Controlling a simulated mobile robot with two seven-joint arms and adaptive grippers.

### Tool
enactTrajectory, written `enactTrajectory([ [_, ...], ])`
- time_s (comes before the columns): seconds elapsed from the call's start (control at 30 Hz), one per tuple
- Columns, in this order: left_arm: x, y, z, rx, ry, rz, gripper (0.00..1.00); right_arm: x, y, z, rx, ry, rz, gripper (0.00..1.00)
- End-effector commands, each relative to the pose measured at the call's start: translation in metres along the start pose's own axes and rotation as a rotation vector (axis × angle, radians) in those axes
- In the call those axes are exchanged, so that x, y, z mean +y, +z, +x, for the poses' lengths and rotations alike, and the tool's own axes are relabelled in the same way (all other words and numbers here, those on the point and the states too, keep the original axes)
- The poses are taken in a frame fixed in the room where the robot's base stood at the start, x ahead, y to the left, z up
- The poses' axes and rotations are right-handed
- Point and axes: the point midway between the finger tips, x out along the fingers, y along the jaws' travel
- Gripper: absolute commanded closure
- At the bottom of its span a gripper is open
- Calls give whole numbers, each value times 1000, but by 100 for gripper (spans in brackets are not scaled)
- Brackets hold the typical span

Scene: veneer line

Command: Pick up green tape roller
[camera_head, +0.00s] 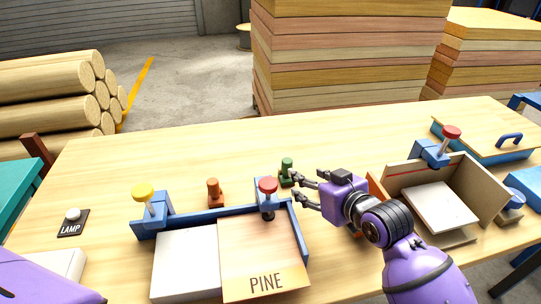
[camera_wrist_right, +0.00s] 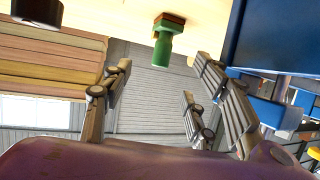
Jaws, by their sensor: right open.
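The green tape roller (camera_head: 287,170) stands on the wooden bench, just behind the red-knobbed clamp (camera_head: 267,188). My right gripper (camera_head: 298,188) is open and empty, its fingers pointing left toward the roller. In the head view the fingertips are close to the roller's right side; I cannot tell whether they touch it. In the right wrist view the green tape roller (camera_wrist_right: 163,46) appears upside down, with its brown base at the top. It lies beyond the open fingertips (camera_wrist_right: 162,72), roughly between them. My left gripper is not in view.
An orange roller-like object (camera_head: 214,193) stands left of the green one. A blue fence (camera_head: 190,219) with a yellow-knobbed clamp (camera_head: 146,199) borders the PINE board (camera_head: 262,260). An open box assembly (camera_head: 395,176) stands on the right. The bench behind the roller is clear.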

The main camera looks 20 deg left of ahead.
Motion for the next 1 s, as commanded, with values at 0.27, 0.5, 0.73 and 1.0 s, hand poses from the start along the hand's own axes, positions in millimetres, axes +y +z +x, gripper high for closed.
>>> enactTrajectory([
  [0.27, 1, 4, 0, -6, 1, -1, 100, -1, 0, 41, 0, -2, 2, 46],
  [0.5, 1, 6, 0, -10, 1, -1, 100, 0, 0, 67, 0, 0, 0, 46],
  [0.73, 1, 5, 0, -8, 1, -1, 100, 0, -4, 92, 0, 0, 1, 46],
  [1.0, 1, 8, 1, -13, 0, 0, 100, 0, -3, 119, 0, 0, 1, 46],
])
